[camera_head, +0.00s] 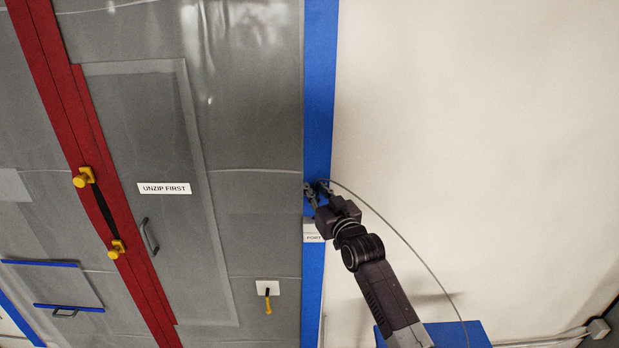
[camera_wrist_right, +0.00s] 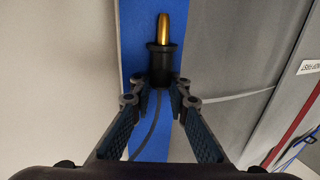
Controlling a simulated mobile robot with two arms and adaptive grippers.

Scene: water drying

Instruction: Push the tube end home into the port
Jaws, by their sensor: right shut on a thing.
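My right gripper (camera_head: 316,188) is in front of the blue strip beside the grey curtain. It is shut on the tube end (camera_wrist_right: 161,62), a black collar with a brass tip, in the right wrist view, where the fingers (camera_wrist_right: 160,92) hold the collar's sides. The brass tip points away from the fingers, over the blue strip. I cannot tell if it touches anything. A thin grey tube (camera_head: 398,232) arcs from the gripper down to the right. A white label reading PORT (camera_head: 313,238) is just below the gripper; I cannot make out the port opening. My left gripper is not in view.
The blue strip (camera_head: 321,90) runs between the grey curtain (camera_head: 250,110) and a bare pale wall (camera_head: 480,120). A red zip band (camera_head: 62,80) with yellow pulls and an UNZIP FIRST label (camera_head: 164,188) are left. A blue-topped box (camera_head: 450,335) is below my right arm.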

